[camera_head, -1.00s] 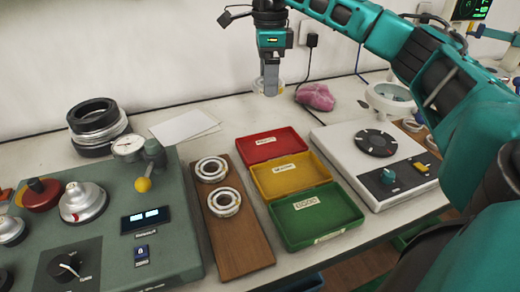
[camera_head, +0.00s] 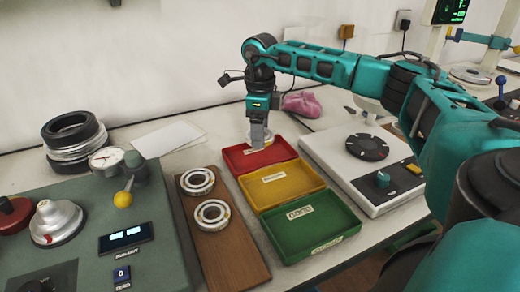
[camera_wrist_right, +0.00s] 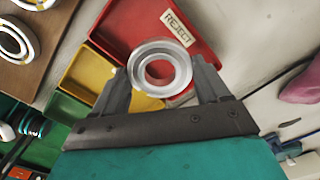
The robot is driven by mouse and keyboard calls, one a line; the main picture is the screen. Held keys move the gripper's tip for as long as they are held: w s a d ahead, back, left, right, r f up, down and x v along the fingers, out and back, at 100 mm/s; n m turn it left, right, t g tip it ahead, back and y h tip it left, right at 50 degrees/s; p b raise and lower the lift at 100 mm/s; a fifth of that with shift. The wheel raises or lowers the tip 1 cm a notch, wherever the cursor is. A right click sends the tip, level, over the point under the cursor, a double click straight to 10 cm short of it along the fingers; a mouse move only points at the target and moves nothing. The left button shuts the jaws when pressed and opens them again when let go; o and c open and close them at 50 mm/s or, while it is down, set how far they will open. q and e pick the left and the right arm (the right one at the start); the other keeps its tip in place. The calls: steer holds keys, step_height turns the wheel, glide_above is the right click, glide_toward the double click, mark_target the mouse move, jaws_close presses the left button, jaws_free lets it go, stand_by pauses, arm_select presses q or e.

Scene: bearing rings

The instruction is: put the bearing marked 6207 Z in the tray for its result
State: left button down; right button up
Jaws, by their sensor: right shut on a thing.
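My right gripper (camera_head: 259,138) is shut on a pale metal bearing ring (camera_wrist_right: 160,47), held between both fingertips in the wrist view. In the head view it hangs over the back left of the red tray (camera_head: 279,151), and the fingers mostly hide the ring. The red tray's label reads REJECT in the wrist view. The yellow tray (camera_head: 285,191) is in the middle, its label unclear. The green tray (camera_head: 318,230) is nearest, its label apparently GOOD. All three trays look empty. No marking is legible on the held bearing. My left gripper is out of view.
Two bearings, one farther (camera_head: 197,192) and one nearer (camera_head: 212,227), lie on a wooden board (camera_head: 233,258) left of the trays. A green instrument panel (camera_head: 160,265) stands left, a white device (camera_head: 335,150) right. A pink cloth (camera_head: 300,103) lies behind.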

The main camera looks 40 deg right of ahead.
mark_target(260, 158)
steer(key=shift+f+b, duration=0.45)
steer(key=shift+f, duration=2.35)
steer(key=shift+f, duration=0.1)
steer(key=o, duration=1)
steer(key=shift+o, duration=0.2)
step_height(260, 158, up, 12)
steer(key=p, duration=0.2)
